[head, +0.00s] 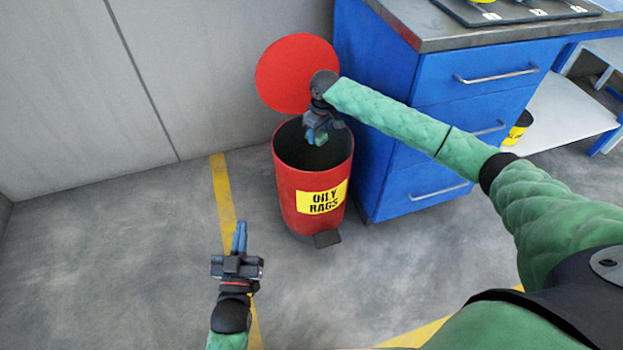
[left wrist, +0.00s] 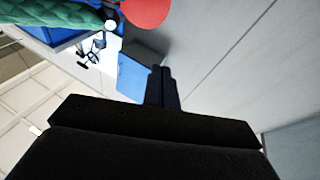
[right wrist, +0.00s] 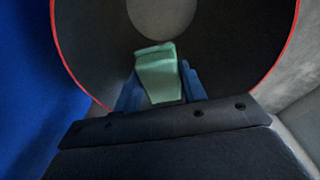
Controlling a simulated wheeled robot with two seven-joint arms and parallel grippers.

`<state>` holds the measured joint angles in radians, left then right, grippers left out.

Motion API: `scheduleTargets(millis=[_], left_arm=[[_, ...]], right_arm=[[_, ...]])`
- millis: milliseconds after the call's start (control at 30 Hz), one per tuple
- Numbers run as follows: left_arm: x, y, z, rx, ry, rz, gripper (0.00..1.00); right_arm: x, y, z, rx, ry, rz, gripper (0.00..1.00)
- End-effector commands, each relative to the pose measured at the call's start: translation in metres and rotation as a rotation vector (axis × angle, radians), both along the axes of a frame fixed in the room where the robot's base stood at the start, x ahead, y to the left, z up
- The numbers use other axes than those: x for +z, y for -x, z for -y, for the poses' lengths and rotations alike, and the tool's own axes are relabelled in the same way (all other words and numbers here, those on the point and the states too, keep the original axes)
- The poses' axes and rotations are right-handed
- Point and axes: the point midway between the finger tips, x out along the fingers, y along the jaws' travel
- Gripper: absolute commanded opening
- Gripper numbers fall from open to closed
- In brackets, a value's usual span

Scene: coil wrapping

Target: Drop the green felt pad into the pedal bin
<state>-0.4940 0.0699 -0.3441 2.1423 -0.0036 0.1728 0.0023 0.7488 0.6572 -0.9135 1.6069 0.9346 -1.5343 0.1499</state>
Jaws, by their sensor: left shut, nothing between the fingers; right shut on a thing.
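The red pedal bin (head: 296,212), labelled "OILY RAGS", stands on the floor with its round red lid (head: 297,72) up and its mouth open. My right gripper (head: 314,142) is over the bin's mouth, pointing down. In the right wrist view it is shut on the green felt pad (right wrist: 158,72), with the bin's dark inside (right wrist: 100,50) and red rim around it. In the head view the pad is mostly hidden by the fingers. My left gripper (head: 240,236) is shut and empty, to the left of and in front of the bin, apart from it.
A blue drawer cabinet (head: 400,185) with a grey worktop (head: 440,38) stands close to the bin's right side. A grey wall (head: 70,90) is behind. A yellow floor line (head: 222,190) runs left of the bin. The floor at left is clear.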

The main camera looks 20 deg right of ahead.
Motion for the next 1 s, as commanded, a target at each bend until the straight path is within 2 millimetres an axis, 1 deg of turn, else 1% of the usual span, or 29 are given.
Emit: scheduleTargets(millis=[100,233,633,667,700,767,1000], left_arm=[[0.01,0.0,-0.001,0.002,0.007,0.031,0.0],[0.018,0.0,-0.001,0.004,0.013,0.054,0.0],[0.021,0.001,-0.001,0.004,0.015,0.064,0.0],[0.021,0.001,-0.001,0.004,0.015,0.064,0.0],[0.021,0.001,-0.001,0.004,0.015,0.064,0.0],[0.021,0.001,-0.001,0.004,0.015,0.064,0.0],[0.021,0.0,-0.001,0.004,0.015,0.064,0.0]], right_arm=[[-0.001,0.0,0.0,0.0,0.0,0.0,0.16],[-0.001,0.0,0.0,0.0,0.0,0.0,0.16],[-0.001,0.0,0.0,0.0,0.0,0.0,0.16],[-0.001,0.0,0.0,0.0,0.0,0.0,0.47],[-0.001,0.0,0.0,0.0,0.0,0.0,0.55],[-0.001,0.0,0.0,0.0,0.0,0.0,0.67],[-0.001,0.0,0.0,0.0,0.0,0.0,0.67]])
